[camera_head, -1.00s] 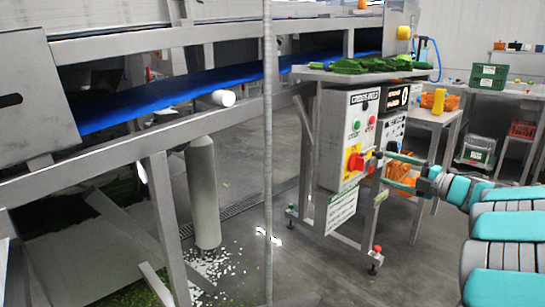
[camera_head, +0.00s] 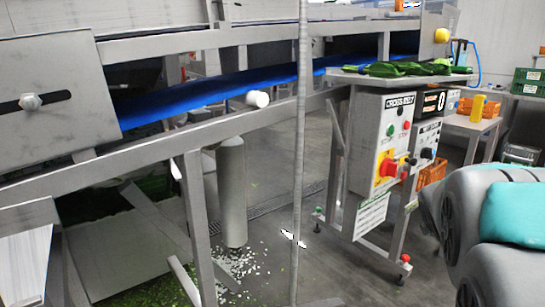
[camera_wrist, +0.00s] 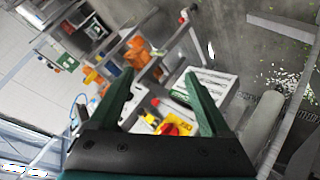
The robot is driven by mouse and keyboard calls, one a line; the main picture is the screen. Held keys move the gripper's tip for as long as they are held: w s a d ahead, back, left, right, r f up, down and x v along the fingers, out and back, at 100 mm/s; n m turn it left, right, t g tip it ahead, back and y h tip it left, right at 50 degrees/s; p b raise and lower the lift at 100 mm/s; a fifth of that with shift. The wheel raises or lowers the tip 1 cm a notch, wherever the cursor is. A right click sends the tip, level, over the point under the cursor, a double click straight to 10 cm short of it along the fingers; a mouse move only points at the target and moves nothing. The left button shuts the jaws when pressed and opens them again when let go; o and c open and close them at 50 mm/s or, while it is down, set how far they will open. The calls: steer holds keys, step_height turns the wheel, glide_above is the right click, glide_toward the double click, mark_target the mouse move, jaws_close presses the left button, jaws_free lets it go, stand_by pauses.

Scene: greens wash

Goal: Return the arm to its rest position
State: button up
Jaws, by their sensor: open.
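My gripper (camera_wrist: 158,92) shows in the wrist view with its two green fingers spread apart and nothing between them. It is out of sight in the head view, where only grey and teal links of my arm fill the lower right. The control box (camera_head: 392,140) with a red and yellow switch (camera_head: 388,167) stands right of centre in the head view. The same red and yellow switch (camera_wrist: 172,129) shows beyond the fingers in the wrist view, apart from them.
A steel conveyor frame with a blue belt (camera_head: 215,92) runs across the left. Leafy greens (camera_head: 410,69) lie on the shelf above the control box. A vertical pole (camera_head: 300,160) stands in front. Green crates (camera_head: 529,80) are at the back right. Pale bits litter the floor.

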steer(key=s+a+f+g+y, duration=0.2)
steer(key=s+a+f, duration=0.3)
steer(key=s, duration=0.6)
steer(key=s+a+f+m+g+y, duration=0.1)
steer(key=s+a+f+g, duration=0.4)
steer(key=s+a, duration=0.5)
steer(key=s+a+f+g+y, duration=0.3)
steer(key=s+a+f, duration=0.2)
steer(key=s+a, duration=0.3)
steer(key=s, duration=0.3)
steer(key=shift+s+a+f+g, duration=0.15)
steer(key=shift+s+f+g, duration=0.05)
steer(key=shift+s+g, duration=0.1)
